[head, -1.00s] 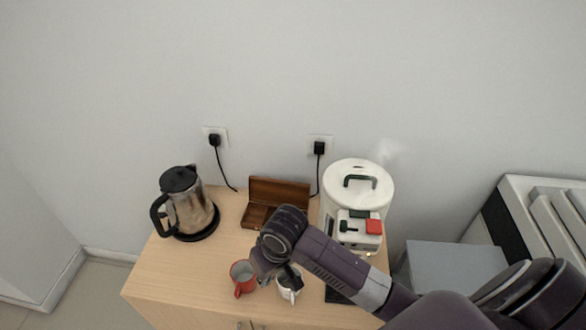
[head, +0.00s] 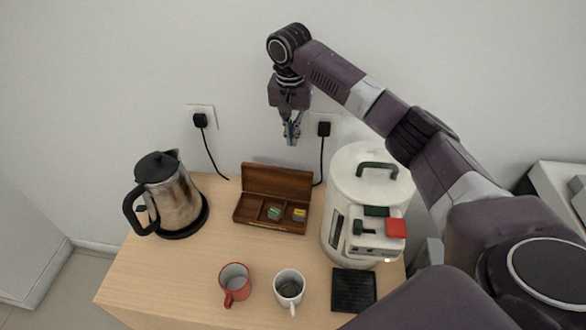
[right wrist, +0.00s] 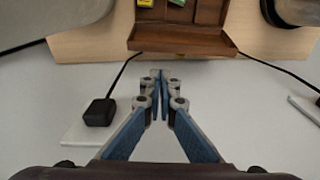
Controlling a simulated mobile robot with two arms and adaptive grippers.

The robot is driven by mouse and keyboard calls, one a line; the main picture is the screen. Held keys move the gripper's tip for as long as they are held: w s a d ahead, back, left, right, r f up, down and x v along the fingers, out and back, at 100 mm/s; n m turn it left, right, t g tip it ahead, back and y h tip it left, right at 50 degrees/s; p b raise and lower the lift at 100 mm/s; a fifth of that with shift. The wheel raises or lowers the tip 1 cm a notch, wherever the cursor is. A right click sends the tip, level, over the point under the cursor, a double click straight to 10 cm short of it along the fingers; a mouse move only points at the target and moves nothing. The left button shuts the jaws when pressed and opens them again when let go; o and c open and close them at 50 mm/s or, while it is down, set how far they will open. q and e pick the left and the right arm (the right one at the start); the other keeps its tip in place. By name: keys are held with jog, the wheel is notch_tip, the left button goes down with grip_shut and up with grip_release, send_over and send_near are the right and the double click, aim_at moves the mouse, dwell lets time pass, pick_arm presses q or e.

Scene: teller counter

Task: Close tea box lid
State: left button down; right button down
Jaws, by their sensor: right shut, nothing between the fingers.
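The wooden tea box (head: 271,224) stands at the back of the table with its lid (head: 277,182) open and upright at the rear. A green packet (head: 274,213) and a yellow packet (head: 299,215) lie in its compartments. In the right wrist view the lid (right wrist: 182,39) shows at the top, beyond the fingertips. My right gripper (head: 292,143) is shut and empty, raised above and behind the lid, near the wall. Its blue fingers (right wrist: 157,80) meet in the right wrist view, apart from the box. My left gripper is not in view.
A steel kettle (head: 174,199) stands left of the box. A white dispenser (head: 345,195) stands close on the right. A red mug (head: 235,284), a white mug (head: 289,288) and a black tray (head: 354,290) are in front. Cords hang from wall plugs (head: 200,120) behind.

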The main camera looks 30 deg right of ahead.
jog(key=p, duration=0.2)
send_over(277, 179)
jog(key=d, duration=0.5)
notch_tip(277, 179, down, 10)
jog(key=shift+s+f, duration=0.15)
jog(key=shift+s, duration=0.25)
